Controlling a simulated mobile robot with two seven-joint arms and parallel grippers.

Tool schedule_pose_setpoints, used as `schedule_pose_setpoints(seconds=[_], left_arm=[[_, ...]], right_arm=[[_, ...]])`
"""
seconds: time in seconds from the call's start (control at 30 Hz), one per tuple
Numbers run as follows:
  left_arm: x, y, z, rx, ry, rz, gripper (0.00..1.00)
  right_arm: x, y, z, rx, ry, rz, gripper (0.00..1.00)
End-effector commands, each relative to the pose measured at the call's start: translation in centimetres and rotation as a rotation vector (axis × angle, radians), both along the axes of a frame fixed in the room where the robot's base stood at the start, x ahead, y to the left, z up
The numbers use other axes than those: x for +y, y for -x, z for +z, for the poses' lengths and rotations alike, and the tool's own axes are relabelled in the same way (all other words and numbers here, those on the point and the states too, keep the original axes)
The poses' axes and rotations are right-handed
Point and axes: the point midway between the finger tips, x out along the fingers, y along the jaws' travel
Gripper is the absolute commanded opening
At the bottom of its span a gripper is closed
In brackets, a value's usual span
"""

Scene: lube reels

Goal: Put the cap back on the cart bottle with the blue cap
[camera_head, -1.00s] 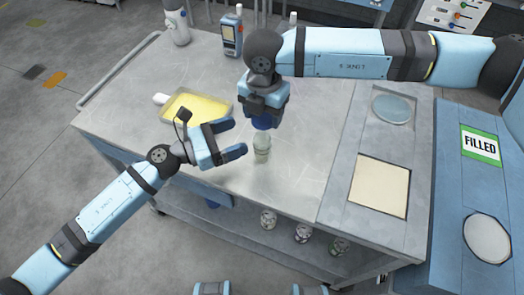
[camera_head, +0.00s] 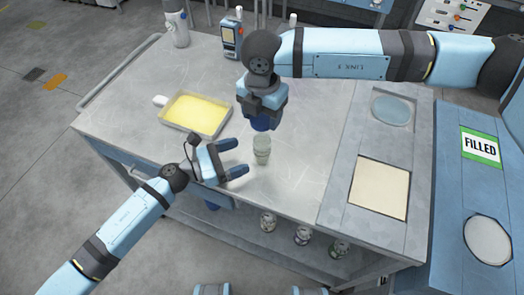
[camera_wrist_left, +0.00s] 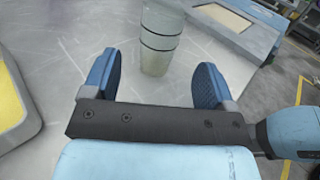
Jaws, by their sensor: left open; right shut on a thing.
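The cart bottle (camera_head: 262,151) is a small, pale grey-green, see-through bottle. It stands upright on the cart top near its front edge, with no cap seen on it. My right gripper (camera_head: 262,122) points down just above and behind it, shut on the blue cap; the cap and the blue fingers are hard to tell apart. My left gripper (camera_head: 238,158) is open and empty, left of the bottle, fingers pointing at it. In the left wrist view the bottle (camera_wrist_left: 158,45) stands ahead between the spread fingers (camera_wrist_left: 157,72), apart from both; its top is cut off.
A tray of yellow liquid (camera_head: 196,112) lies left of the bottle on the cart top (camera_head: 310,120). A white bottle (camera_head: 177,28) and a handheld device (camera_head: 231,38) stand at the back. A cream square plate (camera_head: 380,187) lies to the right. Several small containers (camera_head: 302,236) stand on the lower shelf.

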Motion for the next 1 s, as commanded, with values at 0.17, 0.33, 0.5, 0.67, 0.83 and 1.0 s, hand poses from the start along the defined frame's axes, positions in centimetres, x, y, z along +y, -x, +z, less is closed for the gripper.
schedule_pose_setpoints(seconds=[0.17, 0.33, 0.5, 0.67, 0.83, 1.0], left_arm=[[-3.2, -1.3, -0.1, -0.002, 0.002, -0.001, 0.79], [-5.5, -2.2, -0.2, -0.001, 0.002, -0.001, 0.79], [-6.7, -2.8, -0.1, 0.000, 0.002, 0.000, 0.79], [-7.0, -2.9, -0.2, 0.000, 0.000, 0.001, 0.79], [-6.9, -2.9, -0.2, 0.000, 0.000, 0.001, 0.79], [-6.9, -2.8, -0.2, 0.000, 0.000, 0.000, 0.47]], right_arm=[[0.0, 0.0, 0.0, 0.000, 0.000, 0.000, 0.37], [0.0, 0.0, 0.0, 0.000, 0.000, 0.000, 0.37], [0.0, 0.0, 0.0, 0.000, 0.000, 0.000, 0.37], [0.0, 0.0, 0.0, 0.000, 0.000, 0.000, 0.37], [0.0, 0.0, 0.0, 0.000, 0.000, 0.000, 0.37], [0.0, 0.0, 0.0, 0.000, 0.000, 0.000, 0.37]])
